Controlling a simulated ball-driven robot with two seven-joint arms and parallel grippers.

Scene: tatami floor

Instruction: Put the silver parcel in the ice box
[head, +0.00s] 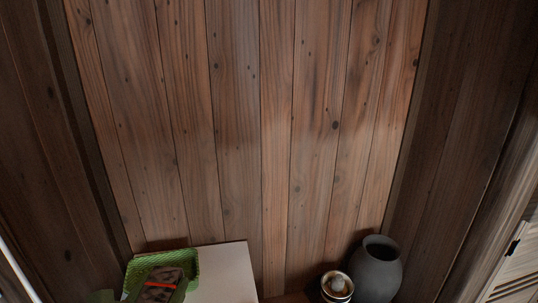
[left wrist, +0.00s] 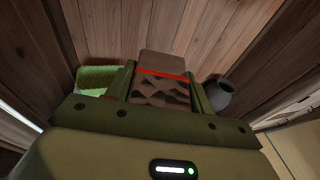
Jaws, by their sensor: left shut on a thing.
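The silver parcel (left wrist: 161,66) has a mirror-like, brownish surface with a red band across it. It is between the two olive fingers of my left gripper (left wrist: 161,84), which is shut on it. In the head view the parcel (head: 158,283) shows at the lower left, in front of a green basket, and the left gripper (head: 162,293) is partly cut off by the bottom edge. I cannot make out an ice box in either view. My right gripper is not in view.
A grey vase (head: 376,270) and a round metal-rimmed jar (head: 337,287) stand at the lower right. Wooden plank walls (head: 262,130) close off the back and sides.

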